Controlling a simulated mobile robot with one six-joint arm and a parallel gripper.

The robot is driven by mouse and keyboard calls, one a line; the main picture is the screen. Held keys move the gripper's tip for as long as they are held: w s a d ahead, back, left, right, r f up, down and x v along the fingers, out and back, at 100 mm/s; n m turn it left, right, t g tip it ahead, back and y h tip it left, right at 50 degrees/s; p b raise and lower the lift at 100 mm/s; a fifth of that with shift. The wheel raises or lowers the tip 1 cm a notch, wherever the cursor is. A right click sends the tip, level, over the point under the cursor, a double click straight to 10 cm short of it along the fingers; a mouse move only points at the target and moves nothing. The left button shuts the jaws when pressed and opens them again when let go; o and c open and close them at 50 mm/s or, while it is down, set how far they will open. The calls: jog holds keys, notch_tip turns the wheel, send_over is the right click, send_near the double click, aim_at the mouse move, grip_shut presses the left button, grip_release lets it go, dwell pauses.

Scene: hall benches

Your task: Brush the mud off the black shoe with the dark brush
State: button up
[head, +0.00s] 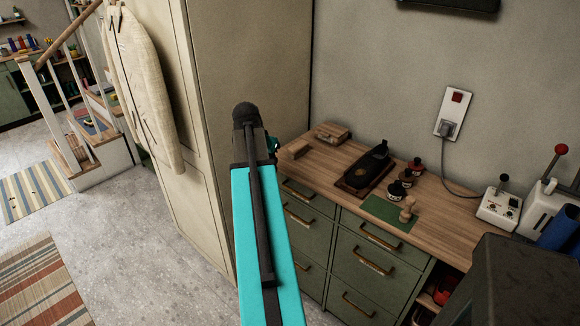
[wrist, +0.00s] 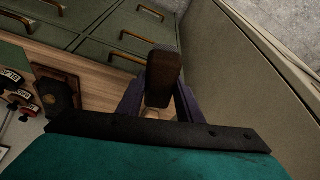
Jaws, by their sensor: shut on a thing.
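The black shoe (head: 371,164) stands on a dark brown board (head: 348,187) on the wooden bench top. Mud on it is too small to make out. In the wrist view the shoe (wrist: 58,94) is at the left, on its board. My gripper (wrist: 160,98) is shut on the dark brush (wrist: 165,72), a brown block between the two purple fingers. The brush is held above the bench's left end, apart from the shoe. In the head view my arm hides most of the gripper and the brush.
Dark-knobbed pots (head: 397,190) stand right of the shoe. A green mat (head: 380,212) with a wooden piece (head: 407,209) lies in front. A tall cabinet (head: 255,60) bounds the left.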

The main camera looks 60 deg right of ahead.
jog(key=w+a+r+n+t+y, duration=0.15)
jog(key=w+a+n, duration=0.25)
jog(key=w+a, duration=0.75)
jog(key=w+a+r+n+t, duration=0.2)
jog(key=w+a+n, duration=0.3)
jog(key=w+a, duration=0.65)
jog(key=w+a+r+n+y, duration=0.1)
jog(key=w+a+n, duration=0.1)
jog(key=a, duration=0.9)
jog(key=w+a+r+n+y, duration=0.1)
jog(key=a+n, duration=0.3)
jog(key=a, duration=0.8)
jog(key=w+a+r+n+y, duration=0.1)
jog(key=w+a+r+n, duration=0.1)
jog(key=a, duration=0.9)
jog(key=shift+w+a+n+t, duration=0.3)
jog(key=shift+a+n+t, duration=0.05)
jog(key=shift+n+t, duration=0.1)
jog(key=shift+r, duration=0.1)
